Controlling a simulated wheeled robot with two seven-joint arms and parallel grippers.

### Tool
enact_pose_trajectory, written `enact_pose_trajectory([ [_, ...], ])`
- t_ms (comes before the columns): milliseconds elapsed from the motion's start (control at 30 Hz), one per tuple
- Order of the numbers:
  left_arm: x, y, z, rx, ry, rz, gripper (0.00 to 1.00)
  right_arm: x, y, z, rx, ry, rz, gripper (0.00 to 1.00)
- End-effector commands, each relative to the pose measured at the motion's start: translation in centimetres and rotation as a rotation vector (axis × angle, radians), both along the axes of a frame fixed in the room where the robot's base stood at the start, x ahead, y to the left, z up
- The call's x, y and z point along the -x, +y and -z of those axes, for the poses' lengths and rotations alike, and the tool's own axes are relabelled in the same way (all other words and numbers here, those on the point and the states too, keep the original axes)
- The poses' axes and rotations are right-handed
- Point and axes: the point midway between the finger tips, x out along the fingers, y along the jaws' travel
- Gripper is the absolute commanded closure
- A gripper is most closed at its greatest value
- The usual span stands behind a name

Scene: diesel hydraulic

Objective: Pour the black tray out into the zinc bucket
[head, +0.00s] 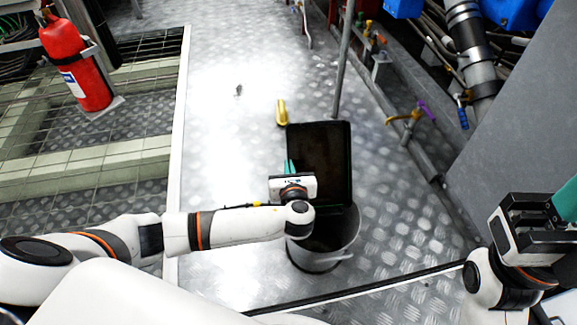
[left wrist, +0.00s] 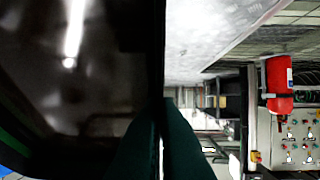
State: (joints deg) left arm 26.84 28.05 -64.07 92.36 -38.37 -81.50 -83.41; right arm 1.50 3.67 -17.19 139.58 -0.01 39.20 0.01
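The black tray (head: 330,150) stands steeply tilted, its lower edge at the rim of the zinc bucket (head: 345,250). I see no contents in the tray; its inside is dark. My left gripper (head: 290,167) is shut on the tray's left edge. In the left wrist view its teal fingers (left wrist: 163,130) pinch the edge, and the dark tray (left wrist: 80,85) fills the left half. The bucket stands on the floor below; its inside is dark and partly hidden by the tray and my arm. My right gripper (head: 562,208) is at the right edge, away from both, its fingertips cut off.
A yellow object (head: 282,113) lies on the metal floor behind the tray, and a small dark piece (head: 239,90) lies farther left. A thin post (head: 345,60) rises behind the tray. A red extinguisher (head: 75,60) stands at the left. A grey panel (head: 520,110) is at right.

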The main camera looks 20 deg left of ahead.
Motion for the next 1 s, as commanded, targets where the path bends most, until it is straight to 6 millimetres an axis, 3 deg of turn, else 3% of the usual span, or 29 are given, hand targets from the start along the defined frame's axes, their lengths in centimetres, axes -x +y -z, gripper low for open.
enact_pose_trajectory([
  [600, 2.4, -1.4, -1.9, -0.139, -0.262, -0.001, 1.0, -0.1, 0.0, 0.3, 0.002, 0.006, -0.001, 0.64],
  [1000, 3.0, -1.7, -2.3, -0.17, -0.319, -0.001, 1.0, 0.1, 0.1, -0.2, 0.003, -0.015, 0.0, 0.64],
])
